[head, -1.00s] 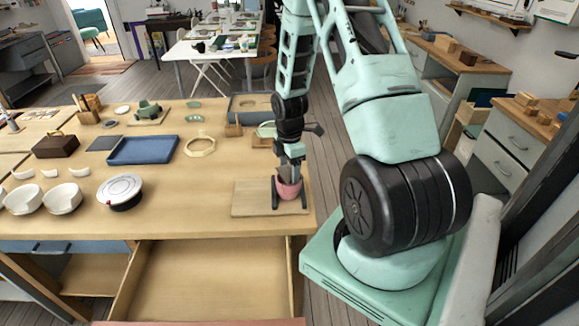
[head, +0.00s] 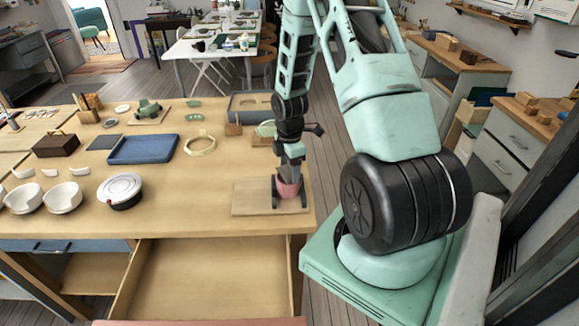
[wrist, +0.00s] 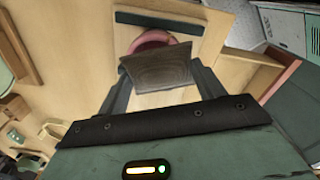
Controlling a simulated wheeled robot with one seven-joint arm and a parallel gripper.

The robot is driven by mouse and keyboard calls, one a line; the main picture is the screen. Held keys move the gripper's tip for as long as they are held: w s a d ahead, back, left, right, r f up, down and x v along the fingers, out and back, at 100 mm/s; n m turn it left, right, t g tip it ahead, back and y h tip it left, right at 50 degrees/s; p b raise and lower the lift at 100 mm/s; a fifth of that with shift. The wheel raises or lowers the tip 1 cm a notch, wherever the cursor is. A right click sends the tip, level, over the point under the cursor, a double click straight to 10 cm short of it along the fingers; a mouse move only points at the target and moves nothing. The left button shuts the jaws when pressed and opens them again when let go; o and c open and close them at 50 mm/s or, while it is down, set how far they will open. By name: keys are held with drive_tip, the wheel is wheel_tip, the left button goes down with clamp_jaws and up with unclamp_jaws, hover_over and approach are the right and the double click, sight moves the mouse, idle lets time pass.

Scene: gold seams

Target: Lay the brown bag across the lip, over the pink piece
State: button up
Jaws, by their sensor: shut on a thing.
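My gripper (head: 288,184) is low over the wooden board at the front right of the table, shut on the brown bag. In the wrist view, the brown bag (wrist: 158,69) is a dark, flat, slightly flared shape between the fingers (wrist: 160,82). The pink piece (head: 289,190) is a small rounded vessel on the board, directly below the bag. In the wrist view, part of its pink rim (wrist: 152,40) shows behind the bag, which hides the rest. I cannot tell whether the bag touches the lip.
The wooden board (head: 250,198) lies near the table's right edge. A yellowish ring (head: 200,145) lies behind. An open drawer (head: 205,280) projects below the front edge. Bare tabletop lies left of the board.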

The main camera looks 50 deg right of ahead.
drive_tip(key=shift+f, duration=0.2)
drive_tip(key=o, duration=1.4)
drive_tip(key=shift+c, duration=0.2)
drive_tip(key=shift+r+p, duration=3.45)
drive_tip(key=shift+r, duration=0.6)
